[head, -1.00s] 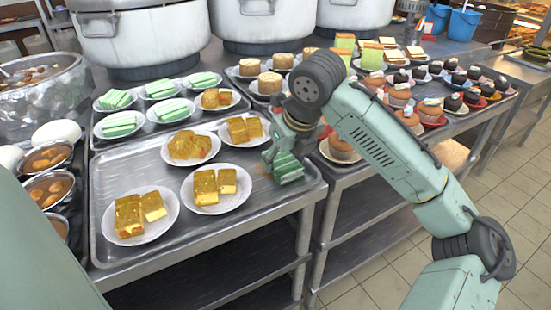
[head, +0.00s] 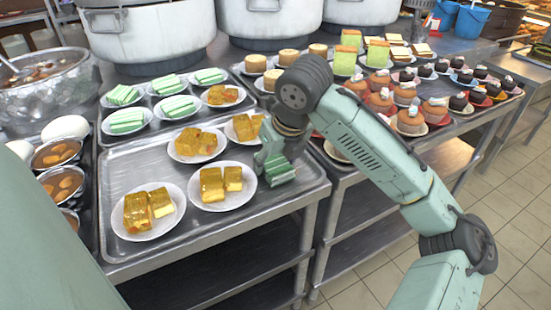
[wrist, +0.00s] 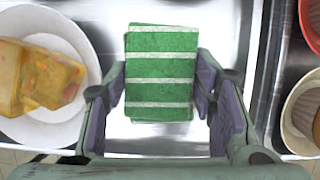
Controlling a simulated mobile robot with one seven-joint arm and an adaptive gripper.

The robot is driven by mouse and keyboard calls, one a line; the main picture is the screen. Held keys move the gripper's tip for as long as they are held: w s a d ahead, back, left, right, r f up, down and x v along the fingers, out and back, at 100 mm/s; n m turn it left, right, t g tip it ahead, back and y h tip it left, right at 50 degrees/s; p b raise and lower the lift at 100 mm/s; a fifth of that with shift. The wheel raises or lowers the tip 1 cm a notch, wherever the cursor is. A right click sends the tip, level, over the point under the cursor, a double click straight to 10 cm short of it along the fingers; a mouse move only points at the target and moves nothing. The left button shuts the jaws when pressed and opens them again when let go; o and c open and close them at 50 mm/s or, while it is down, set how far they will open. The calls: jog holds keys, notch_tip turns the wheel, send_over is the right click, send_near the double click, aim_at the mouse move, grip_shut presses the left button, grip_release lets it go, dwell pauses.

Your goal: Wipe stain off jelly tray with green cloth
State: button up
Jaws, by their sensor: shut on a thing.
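My gripper (head: 272,160) is over the right side of the metal jelly tray (head: 135,165). It is shut on a green cloth with pale stripes (head: 279,173). In the wrist view the cloth (wrist: 160,75) lies flat between the two fingers of my gripper (wrist: 160,88), over bare shiny tray metal (wrist: 215,35). The cloth looks low against the tray; exact contact is hard to tell. I see no stain now; the cloth and gripper hide part of the tray. Plates of yellow jelly (head: 223,183) stand just left of the cloth.
A jelly plate (wrist: 72,60) is close on the left in the wrist view. Another tray with cakes (head: 410,120) stands to the right, across a narrow gap. Large pots (head: 150,35) stand behind, and metal bowls (head: 62,185) to the left.

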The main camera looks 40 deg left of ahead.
jog(key=shift+w+d, duration=0.35)
jog(key=shift+w, duration=0.4)
jog(key=shift+w+d, duration=0.35)
jog(key=shift+w, duration=0.4)
jog(key=shift+p, duration=0.3)
jog(key=shift+s, duration=0.1)
jog(key=shift+s+a+p, duration=0.15)
jog(key=shift+s+a, duration=0.2)
jog(key=shift+s, duration=0.45)
jog(key=shift+s+a+p, duration=0.15)
jog(key=shift+s+a, duration=0.2)
jog(key=shift+s, duration=0.45)
notch_tip(320, 180, up, 6)
jog(key=p, duration=0.5)
jog(key=shift+r+p, duration=1.4)
jog(key=shift+r, duration=0.2)
jog(key=shift+f, duration=0.1)
